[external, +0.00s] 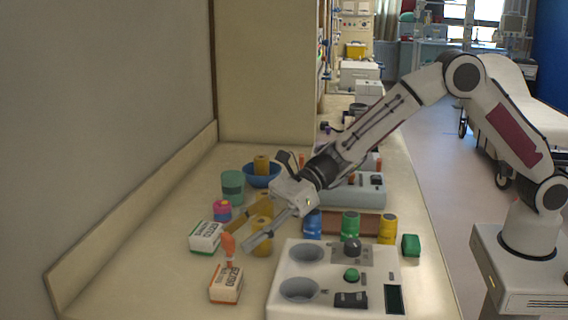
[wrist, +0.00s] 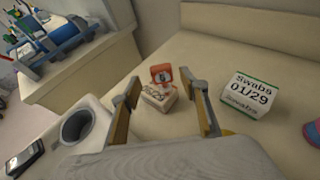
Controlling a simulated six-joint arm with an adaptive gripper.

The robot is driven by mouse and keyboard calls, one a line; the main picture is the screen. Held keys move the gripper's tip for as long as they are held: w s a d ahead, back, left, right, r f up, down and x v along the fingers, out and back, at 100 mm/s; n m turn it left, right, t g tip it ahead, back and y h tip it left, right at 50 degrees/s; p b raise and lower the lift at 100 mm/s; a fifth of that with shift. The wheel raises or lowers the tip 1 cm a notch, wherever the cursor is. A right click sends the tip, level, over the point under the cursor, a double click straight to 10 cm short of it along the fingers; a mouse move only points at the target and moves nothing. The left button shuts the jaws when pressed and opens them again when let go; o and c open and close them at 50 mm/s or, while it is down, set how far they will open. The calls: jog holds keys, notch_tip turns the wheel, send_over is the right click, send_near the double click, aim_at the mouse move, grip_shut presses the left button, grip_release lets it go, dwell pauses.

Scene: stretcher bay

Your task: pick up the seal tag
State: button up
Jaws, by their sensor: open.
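The seal tag is most likely the small upright orange piece (external: 228,245), which also shows in the wrist view (wrist: 161,73). It appears to stand on top of the white box with orange trim (external: 226,284), though I cannot tell for certain whether it is on it or just behind it. My gripper (external: 236,241) is open and empty. In the external view its fingertips overlap the tag's area. In the wrist view the tag and the box (wrist: 158,97) show between and beyond the two fingers.
A green-trimmed swabs box (external: 206,237) stands close by, right of the tag in the wrist view (wrist: 248,95). A grey device with round wells (external: 335,286) is at the front right. Yellow cylinders (external: 262,243), a blue bowl (external: 261,180) and a green container (external: 233,187) are behind. The front left counter is clear.

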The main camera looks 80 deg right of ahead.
aim_at(232, 237)
jog(key=shift+r+x, duration=0.2)
jog(key=shift+x, duration=1.75)
jog(key=shift+w, duration=0.2)
jog(key=c, duration=1)
jog(key=shift+r, duration=0.15)
jog(key=shift+d+r, duration=0.1)
jog(key=shift+r, duration=4.8)
